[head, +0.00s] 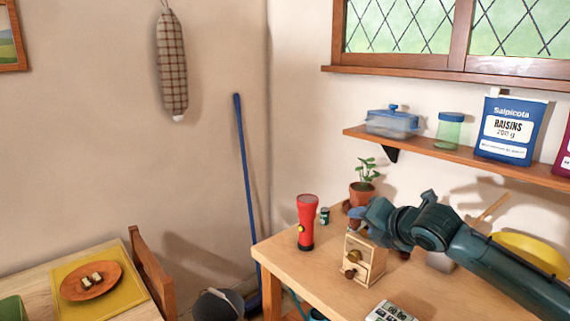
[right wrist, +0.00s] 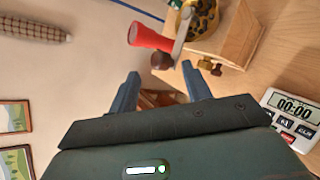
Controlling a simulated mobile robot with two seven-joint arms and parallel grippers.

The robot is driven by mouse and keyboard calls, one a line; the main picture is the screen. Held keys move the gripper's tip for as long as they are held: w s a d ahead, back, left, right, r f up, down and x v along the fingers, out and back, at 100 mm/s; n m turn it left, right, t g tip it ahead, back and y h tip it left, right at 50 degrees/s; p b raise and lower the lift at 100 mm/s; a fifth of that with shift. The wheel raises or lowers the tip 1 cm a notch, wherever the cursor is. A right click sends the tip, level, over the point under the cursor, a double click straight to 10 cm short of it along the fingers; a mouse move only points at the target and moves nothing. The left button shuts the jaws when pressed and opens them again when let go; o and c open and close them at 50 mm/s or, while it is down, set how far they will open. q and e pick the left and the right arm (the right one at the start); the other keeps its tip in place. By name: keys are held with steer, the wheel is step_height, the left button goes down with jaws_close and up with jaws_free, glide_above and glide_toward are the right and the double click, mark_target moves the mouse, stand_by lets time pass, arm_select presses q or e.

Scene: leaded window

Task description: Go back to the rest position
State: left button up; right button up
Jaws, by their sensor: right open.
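My right gripper (head: 358,216) is over the wooden table on the right of the head view, its arm coming in from the right edge. It is just above and beside the top of a small wooden coffee grinder (head: 362,260). In the right wrist view my right gripper (right wrist: 162,82) has its two blue fingers apart, with nothing held between them. The grinder (right wrist: 232,36) shows near the top right there, beyond the right finger; I cannot tell whether they touch. My left gripper is in neither view.
A red flashlight (head: 307,222), a small dark jar (head: 324,216), a potted plant (head: 363,184) and a timer (head: 391,312) stand near the grinder. A shelf (head: 440,150) with containers hangs above. A blue-handled broom (head: 247,180) leans in the corner. A dining table (head: 130,308) is at left.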

steer(key=s+a+f+m+g+y, duration=0.1)
steer(key=s+a+f+m, duration=0.4)
steer(key=s+f+m, duration=0.45)
steer(key=s+a+f+m+y, duration=0.1)
steer(key=s+a+f+m, duration=0.4)
steer(key=f, duration=0.7)
steer(key=s+d+f+m+h, duration=0.1)
steer(key=s+d+f+m, duration=0.2)
steer(key=s, duration=0.6)
steer(key=s+d+f+m+h, duration=0.2)
steer(key=s+d+f+m, duration=0.2)
steer(key=s+f+m, duration=0.4)
steer(key=shift+s+d+m, duration=0.2)
steer(key=shift+s+m, duration=0.75)
steer(key=shift+s, duration=0.25)
